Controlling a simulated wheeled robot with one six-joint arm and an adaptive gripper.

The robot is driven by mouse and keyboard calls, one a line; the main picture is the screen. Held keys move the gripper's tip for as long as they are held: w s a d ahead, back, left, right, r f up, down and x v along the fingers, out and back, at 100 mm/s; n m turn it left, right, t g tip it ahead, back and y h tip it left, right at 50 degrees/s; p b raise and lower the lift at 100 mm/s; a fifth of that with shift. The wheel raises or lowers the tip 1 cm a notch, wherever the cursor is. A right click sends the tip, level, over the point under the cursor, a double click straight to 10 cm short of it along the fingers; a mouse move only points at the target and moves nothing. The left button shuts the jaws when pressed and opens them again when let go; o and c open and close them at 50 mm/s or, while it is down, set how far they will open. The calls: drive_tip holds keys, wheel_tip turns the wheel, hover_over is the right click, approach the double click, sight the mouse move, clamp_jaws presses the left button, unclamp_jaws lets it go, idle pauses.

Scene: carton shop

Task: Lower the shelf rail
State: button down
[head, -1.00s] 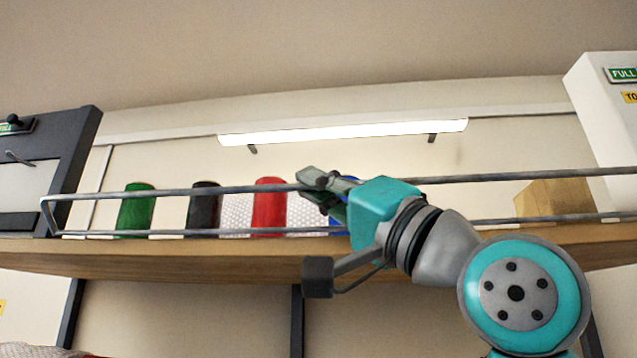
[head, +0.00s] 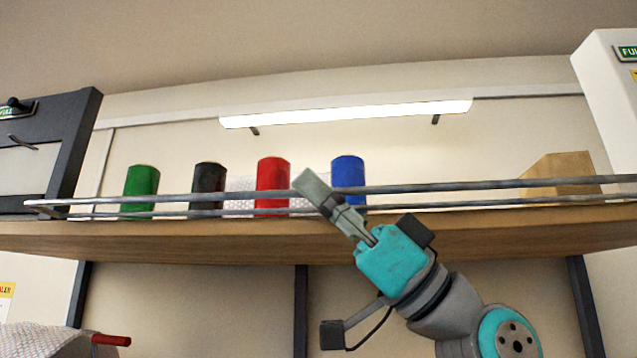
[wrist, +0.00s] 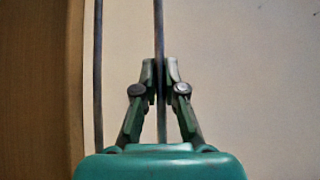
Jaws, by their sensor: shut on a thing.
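The shelf rail (head: 450,187) is a grey metal frame with two long bars along the front edge of the wooden shelf (head: 240,240). In the head view its two bars lie close together, low in front of the things on the shelf. My gripper (head: 308,185) is tilted up to the left at the middle of the rail. In the wrist view the two fingers of my gripper (wrist: 160,75) are closed around one bar of the rail (wrist: 159,30). The other bar runs apart from the fingers, to their left, near the wooden shelf (wrist: 35,90).
Behind the rail stand green (head: 139,187), black (head: 209,182), red (head: 272,180) and blue (head: 348,172) cylinders. A cardboard piece (head: 560,172) stands at the right. A dark framed panel (head: 75,140) is at the left, a white box (head: 610,110) at the right. A lamp (head: 345,113) hangs behind.

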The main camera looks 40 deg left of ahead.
drive_tip(key=shift+f+n+g+h, duration=0.25)
drive_tip(key=shift+n+g+h, duration=0.55)
drive_tip(key=shift+n, duration=0.4)
drive_tip(key=shift+n+g+h, duration=0.3)
drive_tip(key=shift+h, duration=0.1)
drive_tip(key=c, duration=1.2)
unclamp_jaws()
drive_tip(key=shift+c, duration=0.2)
drive_tip(key=shift+f, duration=0.1)
drive_tip(key=v, duration=1.2)
